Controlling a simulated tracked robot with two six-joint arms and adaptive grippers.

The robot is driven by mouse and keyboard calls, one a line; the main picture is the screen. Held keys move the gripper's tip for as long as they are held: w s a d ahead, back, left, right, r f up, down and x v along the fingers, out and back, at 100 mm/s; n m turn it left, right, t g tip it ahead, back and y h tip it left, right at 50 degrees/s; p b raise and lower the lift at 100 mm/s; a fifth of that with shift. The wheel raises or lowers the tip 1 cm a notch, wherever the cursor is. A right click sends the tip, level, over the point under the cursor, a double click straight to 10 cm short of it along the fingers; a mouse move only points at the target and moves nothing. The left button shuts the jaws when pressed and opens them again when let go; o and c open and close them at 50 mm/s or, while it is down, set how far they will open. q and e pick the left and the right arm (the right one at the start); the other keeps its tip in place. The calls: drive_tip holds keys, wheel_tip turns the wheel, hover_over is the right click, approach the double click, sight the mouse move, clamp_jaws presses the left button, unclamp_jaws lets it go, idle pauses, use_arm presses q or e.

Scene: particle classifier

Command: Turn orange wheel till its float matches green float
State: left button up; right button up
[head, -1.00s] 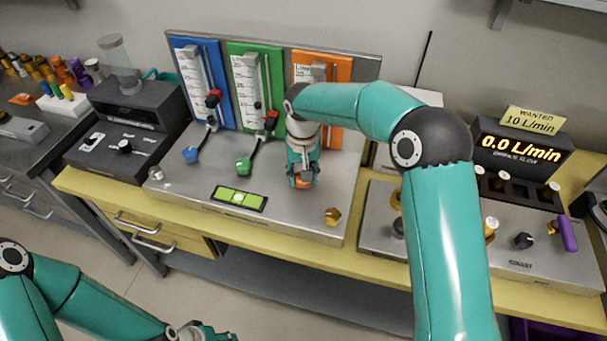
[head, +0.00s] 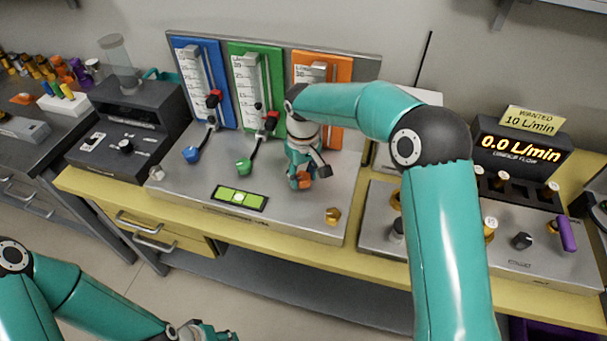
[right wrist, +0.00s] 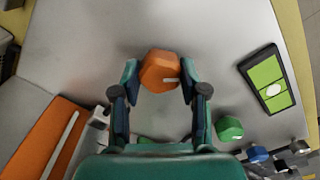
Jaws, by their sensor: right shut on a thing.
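The orange wheel (head: 300,182) sits on the steel bench top, below the orange flowmeter panel (head: 342,72). My right gripper (head: 304,175) reaches down over it and is shut on it. In the right wrist view the orange wheel (right wrist: 158,72) lies between the two fingers, with a pale mark on its face. The green panel (head: 276,70) has a scale and a dark spot low on its tube, perhaps the float. My right arm covers the lower orange panel, and I cannot make out its float. My left gripper (head: 207,332) is cut off at the bottom edge.
The display (head: 522,150) reads 0.0 L/min under a yellow card saying wanted 10 L/min. A green wheel (head: 244,167) and blue wheel (head: 191,154) stand to the left. A green level (head: 240,198) and a brass knob (head: 333,215) are nearby.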

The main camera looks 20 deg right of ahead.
sight(303, 176)
drive_tip(key=o, duration=1.1)
drive_tip(key=shift+o, duration=0.2)
drive_tip(key=shift+r, duration=0.1)
wheel_tip(303, 176, up, 12)
